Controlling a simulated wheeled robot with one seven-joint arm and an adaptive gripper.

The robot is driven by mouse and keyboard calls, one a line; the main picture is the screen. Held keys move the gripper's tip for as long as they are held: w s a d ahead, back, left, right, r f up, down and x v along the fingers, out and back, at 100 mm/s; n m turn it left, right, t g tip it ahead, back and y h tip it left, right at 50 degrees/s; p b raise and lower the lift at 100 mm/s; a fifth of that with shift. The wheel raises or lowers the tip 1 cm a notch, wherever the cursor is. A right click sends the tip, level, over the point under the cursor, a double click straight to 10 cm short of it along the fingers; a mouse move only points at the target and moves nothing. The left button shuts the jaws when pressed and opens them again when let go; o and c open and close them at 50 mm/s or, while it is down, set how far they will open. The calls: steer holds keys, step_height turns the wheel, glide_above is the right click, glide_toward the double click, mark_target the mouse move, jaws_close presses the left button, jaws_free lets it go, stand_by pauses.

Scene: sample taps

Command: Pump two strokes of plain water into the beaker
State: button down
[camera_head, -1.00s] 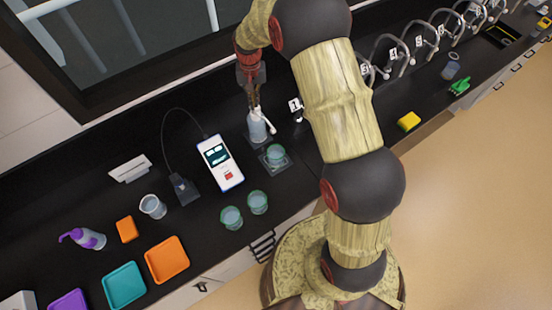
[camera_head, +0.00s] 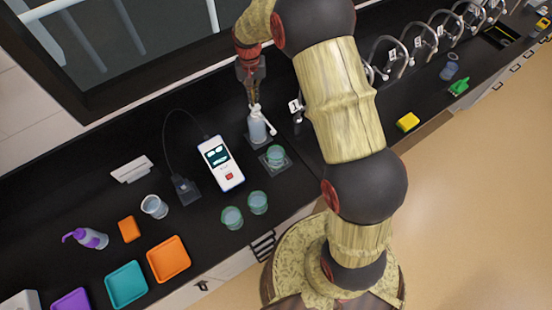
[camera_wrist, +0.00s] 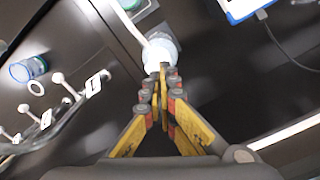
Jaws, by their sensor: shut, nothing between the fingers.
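The pump bottle (camera_head: 257,130) stands upright on a dark square pad, with a white pump head and a side spout. In the wrist view, the white pump head (camera_wrist: 159,52) is just beyond my fingertips. My gripper (camera_head: 254,101) is shut and empty, pointing down at the top of the pump head. I cannot tell whether the tips touch it. A clear green-tinted beaker (camera_head: 275,154) stands on another pad just in front of the bottle, near the spout. Its liquid level is too small to read.
Two similar beakers (camera_head: 244,209) stand near the counter's front edge. A white handheld meter (camera_head: 221,163) lies left of the bottle, with a cabled probe block. Numbered hooked taps (camera_head: 385,60) line the back right. Trays (camera_head: 168,259) and a purple-topped bottle (camera_head: 88,238) are at left.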

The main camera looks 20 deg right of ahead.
steer(key=shift+r, duration=0.15)
step_height(320, 180, up, 6)
steer(key=p, duration=0.3)
stand_by(0.5)
stand_by(0.5)
steer(key=s+f+n+t+b, duration=0.2)
steer(key=s+t+b, duration=0.3)
steer(key=s+b, duration=2)
steer(key=s+n, duration=0.1)
steer(key=s, duration=0.8)
steer(key=shift+s+n+t+b, duration=0.25)
steer(key=shift+n+t+b, duration=0.05)
steer(key=shift+n+b, duration=0.1)
